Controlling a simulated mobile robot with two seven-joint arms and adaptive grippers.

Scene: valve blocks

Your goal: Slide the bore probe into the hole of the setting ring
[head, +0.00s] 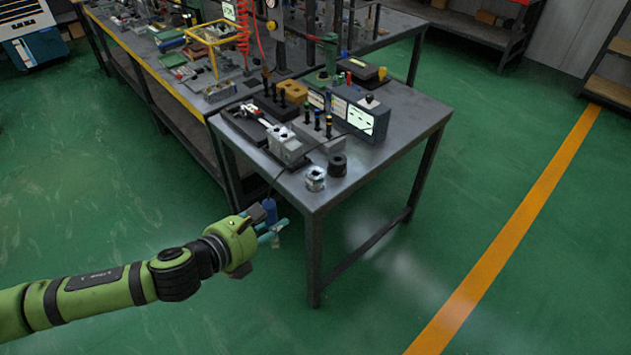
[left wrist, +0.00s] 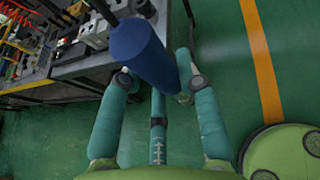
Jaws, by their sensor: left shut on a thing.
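My left gripper (head: 275,229) is shut on the blue handle of the bore probe (head: 269,208), out over the floor in front of the table's near left corner. In the left wrist view the blue probe (left wrist: 142,52) lies between the teal fingers (left wrist: 154,70); a small greyish part shows at its lower end. A thin dark cable runs from the probe up across the table. A dark ring with a hole (head: 337,165) stands near the table's front corner, beside a silver round piece (head: 315,179). I cannot tell for sure which is the setting ring. The gripper is apart from both.
The dark table (head: 400,110) carries a gauge box with a lit screen (head: 361,118), a grey block with several dark plugs (head: 318,131) and a white-grey valve block (head: 286,148). The table edge and leg stand close to the gripper. The floor in front is clear.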

